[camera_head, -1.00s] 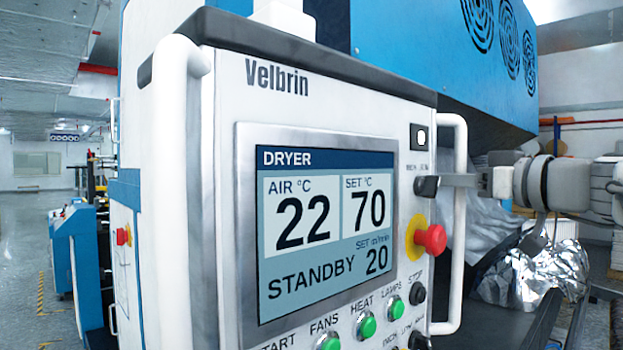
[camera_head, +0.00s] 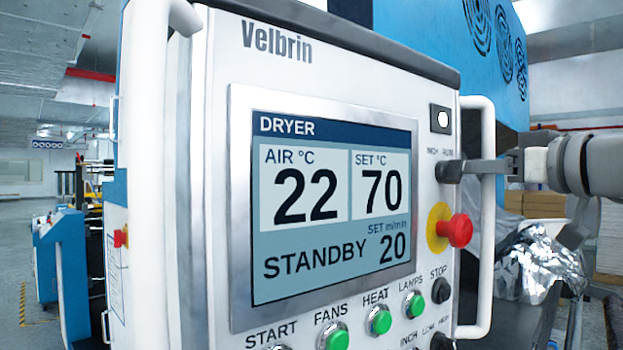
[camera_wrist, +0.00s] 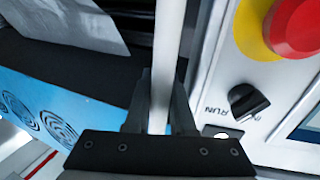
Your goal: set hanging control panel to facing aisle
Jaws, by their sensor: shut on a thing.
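The hanging control panel (camera_head: 221,60) is a white box marked Velbrin with a lit DRYER screen (camera_head: 330,200). It fills the middle of the head view, turned slightly to the right. A white tube handle runs down each side. My gripper (camera_head: 478,170) is at the right handle (camera_head: 487,255), at the height of the INCH/RUN switch. In the wrist view my gripper (camera_wrist: 160,112) is shut on this handle (camera_wrist: 168,45), one finger on each side of the bar. The red stop button (camera_wrist: 297,25) on its yellow ring is close by the handle.
A blue machine housing (camera_head: 420,40) with round vents stands behind the panel. Crumpled silver foil (camera_head: 530,260) lies below my arm. Cardboard boxes (camera_head: 540,204) are stacked behind it. An open aisle floor (camera_head: 22,265) is at the left, beside a blue machine (camera_head: 65,250).

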